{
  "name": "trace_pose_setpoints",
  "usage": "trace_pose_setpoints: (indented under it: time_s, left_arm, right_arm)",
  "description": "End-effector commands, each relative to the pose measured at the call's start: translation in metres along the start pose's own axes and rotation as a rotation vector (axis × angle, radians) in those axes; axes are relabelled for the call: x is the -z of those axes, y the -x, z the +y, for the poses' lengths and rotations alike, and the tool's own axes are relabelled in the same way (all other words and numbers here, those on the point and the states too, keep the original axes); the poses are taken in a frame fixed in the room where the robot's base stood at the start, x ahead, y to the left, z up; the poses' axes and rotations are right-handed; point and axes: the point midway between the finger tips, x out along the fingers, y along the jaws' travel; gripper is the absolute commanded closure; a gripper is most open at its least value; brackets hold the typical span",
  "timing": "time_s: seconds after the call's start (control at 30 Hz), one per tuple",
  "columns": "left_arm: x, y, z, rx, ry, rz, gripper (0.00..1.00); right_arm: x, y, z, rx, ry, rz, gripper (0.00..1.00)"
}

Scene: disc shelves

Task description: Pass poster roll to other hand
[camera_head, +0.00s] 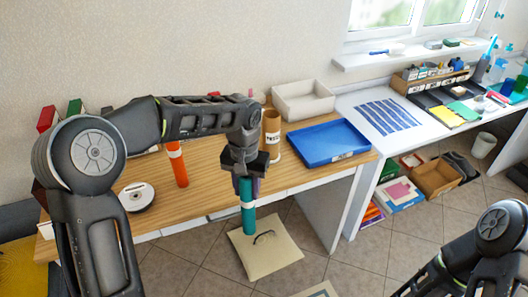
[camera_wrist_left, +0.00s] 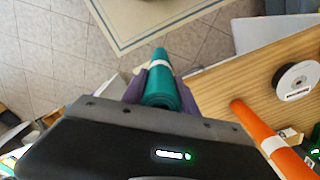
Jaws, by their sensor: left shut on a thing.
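A teal poster roll (camera_head: 247,218) with a white band hangs upright from my left gripper (camera_head: 247,186), just in front of the wooden desk's front edge. The gripper's purple fingers are shut on its upper part. In the left wrist view, the teal roll (camera_wrist_left: 161,90) lies between the purple fingers of my left gripper (camera_wrist_left: 160,86) and points away from the camera. An orange roll (camera_head: 177,166) with a white band stands on the desk to the left; it also shows in the left wrist view (camera_wrist_left: 268,137). My right arm shows at the lower right, but its gripper is out of view.
The wooden desk (camera_head: 207,197) holds a white disc spool (camera_head: 137,197), a brown labelled tube (camera_head: 271,124), a blue tray (camera_head: 325,142) and a white tray (camera_head: 302,97). A beige bag (camera_head: 268,262) lies on the floor below the roll.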

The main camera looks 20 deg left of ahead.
Motion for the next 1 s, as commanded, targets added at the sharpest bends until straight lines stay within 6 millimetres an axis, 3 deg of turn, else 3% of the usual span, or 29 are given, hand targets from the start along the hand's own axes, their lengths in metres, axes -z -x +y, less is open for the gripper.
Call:
trace_pose_setpoints:
  time_s: [0.17, 0.5, 0.7, 1.0]
  left_arm:
    - [0.0, 0.007, 0.023, 0.0, -0.088, 0.001, 1.0]
    - [-0.001, 0.033, 0.11, -0.002, -0.435, 0.002, 1.0]
    - [-0.002, 0.046, 0.152, -0.001, -0.611, 0.001, 1.0]
    - [-0.003, 0.052, 0.169, -0.001, -0.686, 0.0, 1.0]
  right_arm:
    - [0.0, 0.0, 0.0, 0.0, 0.0, 0.0, 0.64]
    - [0.0, 0.0, 0.0, 0.0, 0.0, 0.0, 0.64]
    - [0.0, 0.0, 0.0, 0.0, 0.0, 0.0, 0.64]
    - [0.0, 0.0, 0.0, 0.0, 0.0, 0.0, 0.64]
